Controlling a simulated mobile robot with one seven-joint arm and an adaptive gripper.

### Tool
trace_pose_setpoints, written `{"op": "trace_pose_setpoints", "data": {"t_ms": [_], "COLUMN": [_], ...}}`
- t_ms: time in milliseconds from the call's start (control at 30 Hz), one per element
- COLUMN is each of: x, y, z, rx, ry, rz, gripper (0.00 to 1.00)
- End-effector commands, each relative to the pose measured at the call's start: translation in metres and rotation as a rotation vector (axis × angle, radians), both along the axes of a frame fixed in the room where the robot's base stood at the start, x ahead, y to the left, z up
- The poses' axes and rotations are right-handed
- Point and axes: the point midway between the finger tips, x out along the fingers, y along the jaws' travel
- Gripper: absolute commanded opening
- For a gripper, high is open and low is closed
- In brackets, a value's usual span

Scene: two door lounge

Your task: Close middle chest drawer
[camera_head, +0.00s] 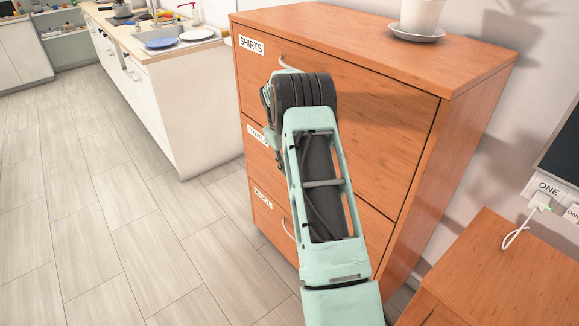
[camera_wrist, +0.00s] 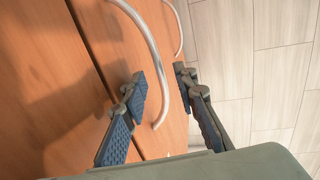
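The wooden chest (camera_head: 455,140) has three stacked drawers, with labels on their left side. The middle drawer (camera_head: 257,153) has a label reading TOWELS and is largely hidden behind my arm; it looks roughly flush with the others, but I cannot tell exactly. In the wrist view a curved metal handle (camera_wrist: 148,45) stands out from a drawer front, seemingly the middle one. My gripper (camera_wrist: 162,86) is open, with one blue-padded finger on each side of this handle's line. I cannot tell whether they touch it. My gripper is hidden in the head view.
The top drawer (camera_head: 350,105), labelled SHIRTS, looks closed. A white pot on a saucer (camera_head: 417,33) stands on the chest. A lower wooden cabinet (camera_head: 500,275) is at the right. A white kitchen counter (camera_head: 170,100) is behind at left. The floor (camera_head: 110,200) at left is clear.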

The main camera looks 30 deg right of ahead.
Motion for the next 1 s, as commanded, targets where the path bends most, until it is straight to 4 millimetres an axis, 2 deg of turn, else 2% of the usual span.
{"op": "trace_pose_setpoints", "data": {"t_ms": [300,500,700,1000], "x": [-0.001,-0.003,-0.004,-0.004], "y": [0.012,0.019,0.022,0.022], "z": [0.063,0.096,0.111,0.112], "rx": [-0.001,-0.001,-0.001,0.0], "ry": [-0.005,-0.003,-0.002,-0.001], "rz": [0.001,0.002,0.0,0.0], "gripper": [0.27,0.27,0.27,0.27]}}
